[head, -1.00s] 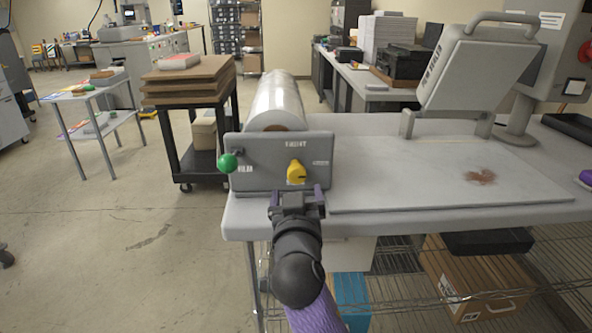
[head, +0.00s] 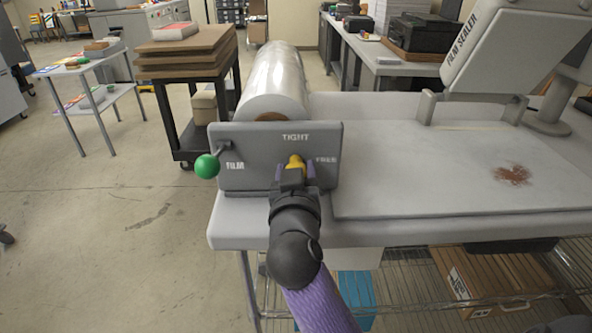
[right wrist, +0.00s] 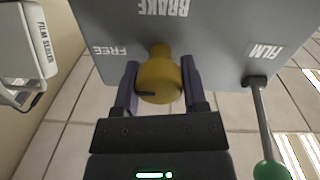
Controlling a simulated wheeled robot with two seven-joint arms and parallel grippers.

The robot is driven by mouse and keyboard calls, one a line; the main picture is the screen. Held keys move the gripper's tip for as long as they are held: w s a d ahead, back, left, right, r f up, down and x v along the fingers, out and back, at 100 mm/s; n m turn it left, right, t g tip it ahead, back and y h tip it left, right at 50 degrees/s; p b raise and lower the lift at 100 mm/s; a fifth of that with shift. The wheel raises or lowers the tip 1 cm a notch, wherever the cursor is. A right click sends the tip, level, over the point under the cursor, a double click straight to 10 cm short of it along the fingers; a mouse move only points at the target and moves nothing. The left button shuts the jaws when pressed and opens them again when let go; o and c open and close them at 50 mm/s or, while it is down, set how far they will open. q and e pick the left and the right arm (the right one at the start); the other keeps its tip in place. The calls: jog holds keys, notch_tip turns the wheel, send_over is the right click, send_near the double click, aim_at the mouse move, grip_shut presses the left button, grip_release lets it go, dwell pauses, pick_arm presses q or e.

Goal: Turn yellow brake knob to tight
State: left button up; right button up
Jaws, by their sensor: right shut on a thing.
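The yellow brake knob (head: 295,162) sits on the front of a grey panel (head: 243,172). The panel reads TIGHT above the knob, FREE to its right and FILM at the left. My right gripper (head: 295,174) reaches it from the front and hides its lower part. In the right wrist view, its two purple-padded fingers (right wrist: 160,88) stand on either side of the knob (right wrist: 158,78), shut on it. A dark line on the knob's face lies toward the FREE side. The wrist picture is upside down. My left gripper is not in view.
A green ball-ended lever (head: 207,166) sticks out at the panel's left. A clear film roll (head: 274,85) lies behind the panel. The film sealer (head: 505,50) stands at the right of the worktable (head: 400,240). Open floor lies to the left.

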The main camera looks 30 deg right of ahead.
grip_shut()
jog(key=shift+r+n+p, duration=0.1)
jog(key=shift+n+p, duration=1.1)
jog(key=shift+n, duration=0.4)
jog(key=n+p, duration=0.2)
jog(key=n, duration=0.2)
jog(key=shift+n, duration=0.4)
jog(key=n+p, duration=0.2)
jog(key=shift+n, duration=0.3)
jog(key=n+p, duration=0.1)
jog(key=n, duration=0.2)
jog(key=shift+n+t, duration=0.3)
jog(key=shift+n, duration=0.1)
jog(key=shift+n+p, duration=0.7)
jog(key=shift+n, duration=0.4)
jog(key=shift+n+y+p, duration=0.3)
jog(key=shift+n, duration=0.5)
jog(key=shift+f+n, duration=0.2)
jog(key=shift+n, duration=0.1)
